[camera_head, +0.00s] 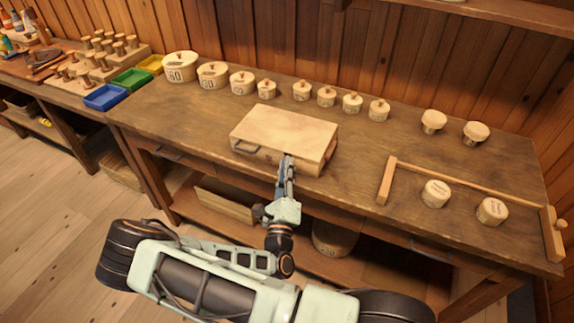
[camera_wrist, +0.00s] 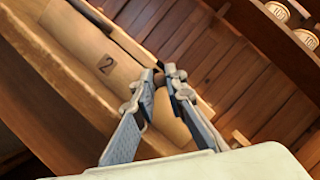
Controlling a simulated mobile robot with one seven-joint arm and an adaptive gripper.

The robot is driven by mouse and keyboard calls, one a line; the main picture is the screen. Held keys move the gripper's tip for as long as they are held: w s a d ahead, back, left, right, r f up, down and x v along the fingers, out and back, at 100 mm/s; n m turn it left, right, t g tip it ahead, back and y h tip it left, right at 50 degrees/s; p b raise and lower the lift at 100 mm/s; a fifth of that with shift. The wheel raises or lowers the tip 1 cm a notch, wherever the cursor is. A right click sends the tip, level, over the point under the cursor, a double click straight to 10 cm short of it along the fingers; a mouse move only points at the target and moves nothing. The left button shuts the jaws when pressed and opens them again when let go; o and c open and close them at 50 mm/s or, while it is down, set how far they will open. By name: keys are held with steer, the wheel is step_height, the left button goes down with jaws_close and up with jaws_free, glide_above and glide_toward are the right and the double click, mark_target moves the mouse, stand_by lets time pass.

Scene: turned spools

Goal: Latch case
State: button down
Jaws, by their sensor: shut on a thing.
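The wooden case (camera_head: 284,130) lies flat on the workbench, its lid down. My gripper (camera_head: 288,160) is at the front side of the case, right of the handle. In the wrist view my gripper (camera_wrist: 165,80) is closed on a rounded light wooden piece (camera_wrist: 172,122) at the case front. The fingers hide part of this piece, and I cannot tell whether it is the latch.
Several lidded wooden pots (camera_head: 242,83) stand along the back of the workbench (camera_head: 185,130). A wooden rail frame (camera_head: 387,182) and loose round pieces (camera_head: 435,194) are at the right. Coloured bins (camera_head: 105,97) stand at the left. The bench between case and frame is clear.

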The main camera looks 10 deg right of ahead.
stand_by(0.4)
steer(key=c, duration=1.9)
jaws_free()
steer(key=shift+c, duration=0.2)
steer(key=v, duration=1.2)
steer(key=shift+r, duration=0.1)
